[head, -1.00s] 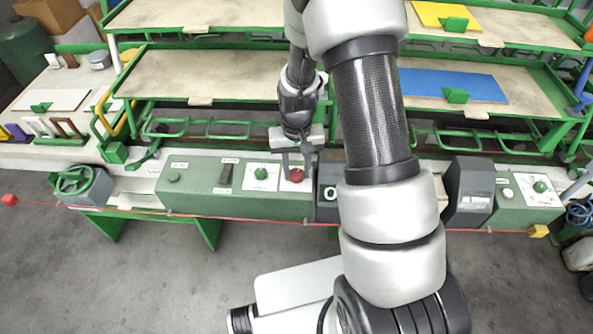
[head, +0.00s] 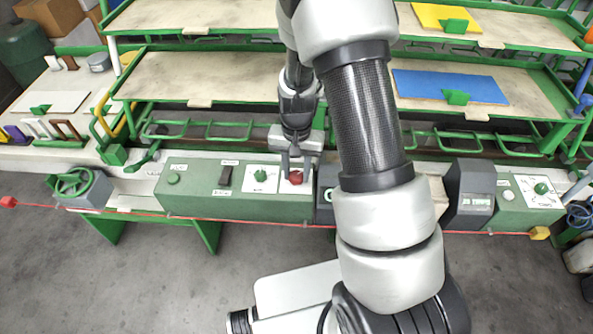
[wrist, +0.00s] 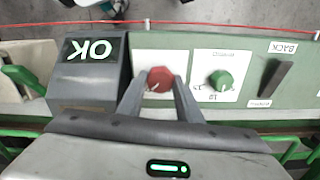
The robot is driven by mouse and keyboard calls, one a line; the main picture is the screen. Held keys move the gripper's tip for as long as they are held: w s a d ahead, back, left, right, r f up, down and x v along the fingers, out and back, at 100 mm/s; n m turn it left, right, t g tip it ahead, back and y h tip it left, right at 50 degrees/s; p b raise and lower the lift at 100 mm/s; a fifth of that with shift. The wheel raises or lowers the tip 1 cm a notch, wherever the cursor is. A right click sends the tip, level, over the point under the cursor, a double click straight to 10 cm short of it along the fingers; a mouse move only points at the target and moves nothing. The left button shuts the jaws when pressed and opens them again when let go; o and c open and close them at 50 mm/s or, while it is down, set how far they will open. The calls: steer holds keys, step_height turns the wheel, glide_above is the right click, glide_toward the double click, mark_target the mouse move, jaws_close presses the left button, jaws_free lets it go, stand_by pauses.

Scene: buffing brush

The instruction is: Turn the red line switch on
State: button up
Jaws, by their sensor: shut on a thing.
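The red line switch (head: 296,178) is a red knob on a white plate on the green control panel, left of my arm in the head view. The wrist view shows the red knob (wrist: 159,80) from above, with a small light mark on its face. My gripper (head: 296,172) is at the knob, with its fingers pointing down. In the wrist view my gripper (wrist: 159,88) has one finger on each side of the knob and is shut on it. The lower part of the knob's sides is partly hidden by the fingers.
A green knob on a dial plate (wrist: 220,80) and a dark lever switch (wrist: 277,78) sit beside the red knob. A dark box with an OK display (wrist: 90,65) stands on its other side. A red cord (head: 130,213) runs along the panel's front. Shelves rise behind.

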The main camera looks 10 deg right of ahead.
mark_target(297, 175)
steer(key=o, duration=1)
steer(key=shift+o, duration=0.2)
step_height(297, 175, up, 18)
steer(key=p, duration=0.1)
steer(key=shift+f+p, duration=0.25)
steer(key=shift+p, duration=0.15)
